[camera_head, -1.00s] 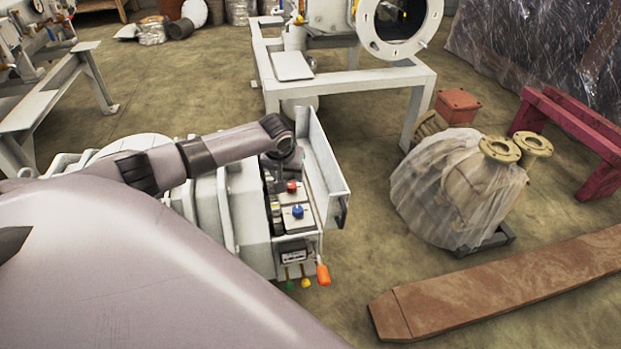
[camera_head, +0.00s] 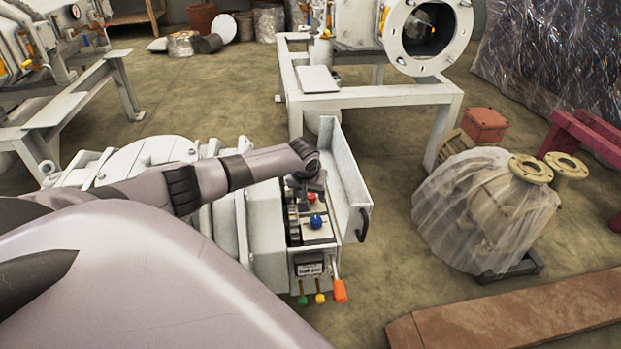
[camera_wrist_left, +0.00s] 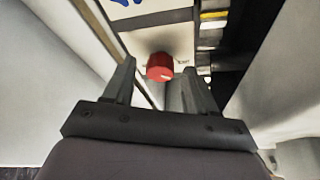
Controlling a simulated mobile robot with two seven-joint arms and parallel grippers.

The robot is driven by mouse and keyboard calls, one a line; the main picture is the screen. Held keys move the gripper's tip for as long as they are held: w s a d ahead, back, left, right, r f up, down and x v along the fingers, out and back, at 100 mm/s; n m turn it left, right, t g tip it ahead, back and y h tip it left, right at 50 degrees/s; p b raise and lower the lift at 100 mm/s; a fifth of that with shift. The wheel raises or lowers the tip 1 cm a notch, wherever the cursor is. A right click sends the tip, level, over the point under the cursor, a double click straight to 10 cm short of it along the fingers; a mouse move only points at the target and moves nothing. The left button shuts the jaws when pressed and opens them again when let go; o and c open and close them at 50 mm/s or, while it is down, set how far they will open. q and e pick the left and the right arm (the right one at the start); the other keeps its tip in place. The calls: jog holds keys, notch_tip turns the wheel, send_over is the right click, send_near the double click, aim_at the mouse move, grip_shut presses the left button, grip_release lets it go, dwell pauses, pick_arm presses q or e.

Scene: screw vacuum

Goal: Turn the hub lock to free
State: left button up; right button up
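A control box (camera_head: 306,268) on a pale machine has an open lid and a panel inside. A red knob (camera_head: 310,198) and a blue knob (camera_head: 316,221) stand on that panel. In the left wrist view the red knob (camera_wrist_left: 160,66) sits on a pale plate with small labels beside it, too small to read. I cannot tell for certain which control is the hub lock. My left gripper (camera_head: 310,187) is over the back of the panel. Its fingers (camera_wrist_left: 158,84) are open, and the red knob shows beyond and between them, apparently not gripped. My right gripper is not in view.
The raised lid (camera_head: 345,185) forms a wall right of the panel. Orange, yellow and green handles (camera_head: 340,291) hang at the front. A white frame (camera_head: 385,95) stands behind, and a wrapped pump (camera_head: 478,212) and rusty beam (camera_head: 510,315) lie right.

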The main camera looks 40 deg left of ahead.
pick_arm(q)
jog(key=c, duration=0.9)
jog(key=shift+o, duration=0.2)
